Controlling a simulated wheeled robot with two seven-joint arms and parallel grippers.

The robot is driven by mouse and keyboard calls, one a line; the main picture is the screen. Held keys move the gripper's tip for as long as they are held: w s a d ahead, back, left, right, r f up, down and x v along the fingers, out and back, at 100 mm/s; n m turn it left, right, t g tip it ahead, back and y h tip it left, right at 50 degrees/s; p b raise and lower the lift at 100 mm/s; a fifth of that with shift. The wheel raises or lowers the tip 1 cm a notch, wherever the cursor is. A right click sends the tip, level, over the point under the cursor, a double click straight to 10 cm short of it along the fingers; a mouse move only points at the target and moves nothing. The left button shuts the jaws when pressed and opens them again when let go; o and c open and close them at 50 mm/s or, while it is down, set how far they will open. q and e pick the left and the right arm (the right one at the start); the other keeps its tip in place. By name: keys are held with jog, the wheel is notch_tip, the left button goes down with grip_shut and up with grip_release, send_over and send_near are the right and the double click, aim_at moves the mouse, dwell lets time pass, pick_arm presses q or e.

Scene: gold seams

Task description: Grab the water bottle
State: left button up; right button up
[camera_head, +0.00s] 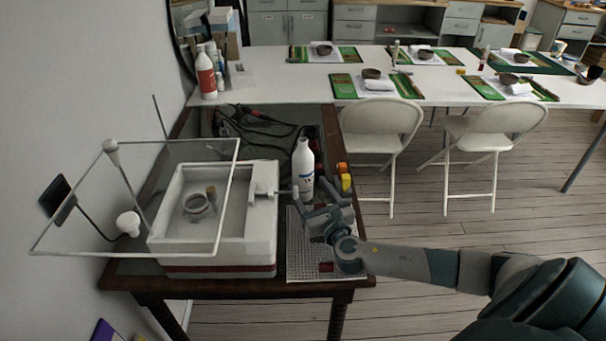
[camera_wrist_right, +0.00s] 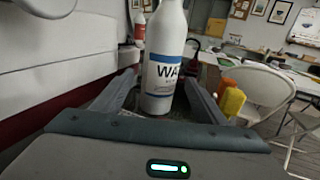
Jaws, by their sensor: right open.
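The water bottle (camera_head: 303,168) is white with a blue band and stands upright on the dark wooden table, right of the white basin. In the right wrist view the bottle (camera_wrist_right: 163,62) shows its "WA" label and stands between the two fingers, its top cut off by the frame. My right gripper (camera_head: 316,203) is open, just in front of the bottle in the head view. Its fingers (camera_wrist_right: 165,98) lie either side of the bottle's lower part; I cannot tell whether they touch it. My left gripper is not in view.
The white basin (camera_head: 170,234) stands close left, with a pale frame (camera_head: 135,253) above it. Yellow and orange containers (camera_head: 345,182) stand right of the bottle. A white grid mat (camera_head: 300,270) lies in front. Cables lie behind. Folding chairs (camera_head: 380,122) stand right.

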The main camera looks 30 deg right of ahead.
aim_at(307, 174)
jog(key=w, duration=0.2)
jog(key=w+d, duration=0.1)
jog(key=w, duration=0.2)
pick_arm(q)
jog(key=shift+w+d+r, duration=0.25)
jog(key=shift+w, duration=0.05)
pick_arm(e)
jog(key=shift+s, duration=0.1)
jog(key=c, duration=1.3)
jog(key=shift+o, duration=0.3)
jog(key=shift+r, duration=0.25)
jog(key=shift+r+p, duration=0.3)
jog(key=shift+r, duration=1.45)
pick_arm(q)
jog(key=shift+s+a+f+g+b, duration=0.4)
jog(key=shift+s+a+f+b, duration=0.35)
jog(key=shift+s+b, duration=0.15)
pick_arm(e)
jog(key=s+d+r, duration=0.5)
jog(key=d+r, duration=0.2)
jog(key=d, duration=0.3)
jog(key=shift+d, duration=0.15)
